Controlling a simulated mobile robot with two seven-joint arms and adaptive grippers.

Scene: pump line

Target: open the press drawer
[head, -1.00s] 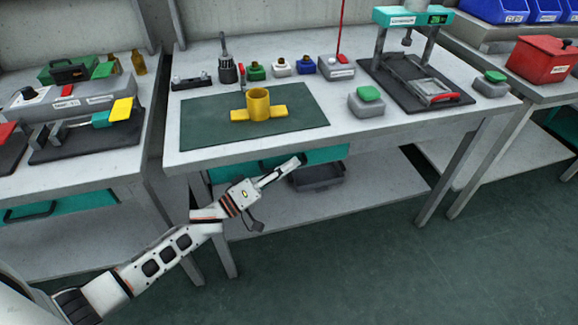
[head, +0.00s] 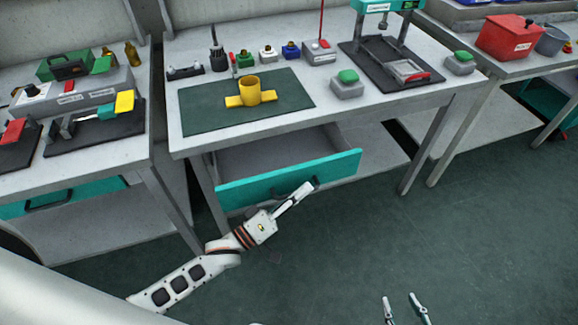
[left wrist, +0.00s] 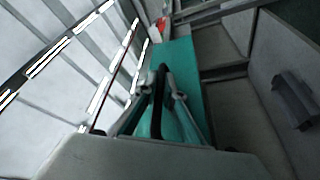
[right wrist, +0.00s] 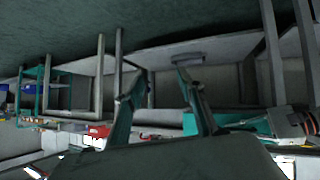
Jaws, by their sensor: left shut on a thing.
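The press drawer (head: 245,186), with a teal front and grey inside, stands pulled out under the middle table. Its grey interior is visible from above and looks empty where it shows. In the left wrist view the fingers of the left gripper (left wrist: 166,92) lie on both sides of the handle, against the teal front. My right gripper (head: 405,300) is open and empty over the floor, low in the head view; its fingers also show apart in the right wrist view (right wrist: 158,82).
The press (head: 392,60) and a green button box (head: 347,86) stand on the table (head: 330,110). A yellow fixture (head: 250,92) sits on a green mat (head: 205,112). A left table (head: 60,165) has another teal drawer. The floor (head: 370,235) in front is clear.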

